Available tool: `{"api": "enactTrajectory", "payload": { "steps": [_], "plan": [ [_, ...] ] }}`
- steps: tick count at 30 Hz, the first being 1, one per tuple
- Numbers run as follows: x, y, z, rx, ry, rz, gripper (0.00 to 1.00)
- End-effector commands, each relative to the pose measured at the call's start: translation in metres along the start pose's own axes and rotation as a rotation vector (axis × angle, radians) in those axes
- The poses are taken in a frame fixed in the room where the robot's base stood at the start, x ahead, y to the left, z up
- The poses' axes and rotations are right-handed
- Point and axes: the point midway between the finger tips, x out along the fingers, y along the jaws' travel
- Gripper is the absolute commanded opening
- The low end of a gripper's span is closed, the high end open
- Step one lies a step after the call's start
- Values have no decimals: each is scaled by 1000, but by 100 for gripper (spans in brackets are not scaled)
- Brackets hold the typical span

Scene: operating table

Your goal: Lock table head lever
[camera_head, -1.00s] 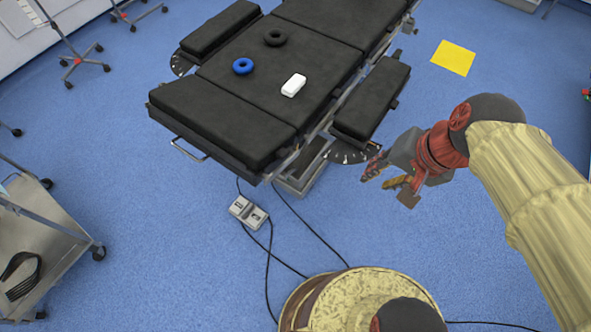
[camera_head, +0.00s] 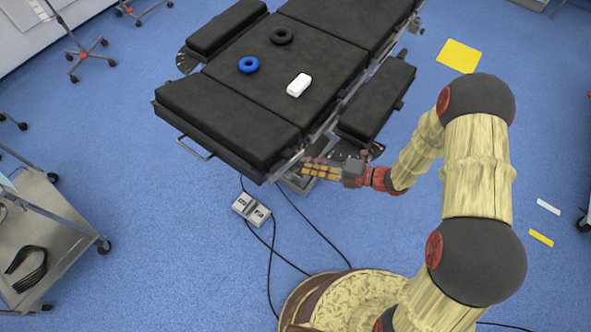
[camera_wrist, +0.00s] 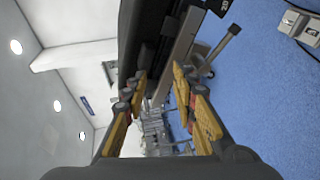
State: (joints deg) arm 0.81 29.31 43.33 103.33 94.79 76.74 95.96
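The operating table (camera_head: 315,65) has black pads, and its near end section (camera_head: 225,122) has a metal loop handle (camera_head: 193,150) at its front left. My gripper (camera_head: 306,168) is close to the near right corner of this section, by the side rail and below pad height. In the wrist view my gripper (camera_wrist: 160,78) has its two fingers spread, with the table's dark edge and a metal rail (camera_wrist: 182,40) just ahead of them. I cannot make out the head lever or tell whether the fingers touch anything.
A blue ring (camera_head: 248,65), a black ring (camera_head: 282,36) and a white block (camera_head: 299,85) lie on the table. A side pad (camera_head: 376,100) is beside my arm. A foot pedal (camera_head: 251,209) with cables lies on the floor. A cart (camera_head: 50,235) stands left.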

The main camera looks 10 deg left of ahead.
Motion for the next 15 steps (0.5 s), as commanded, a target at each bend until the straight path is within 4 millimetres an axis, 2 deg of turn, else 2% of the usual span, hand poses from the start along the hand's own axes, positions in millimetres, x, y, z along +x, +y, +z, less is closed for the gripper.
{"api": "enactTrajectory", "payload": {
  "steps": [1, 6, 10, 15],
  "plan": [
    [4, -24, 1, 124, -42, 14, 28],
    [10, -78, 7, 423, -166, 59, 28],
    [10, -100, 8, 534, -215, 77, 28],
    [20, -106, 12, 567, -230, 83, 28]
  ]
}}
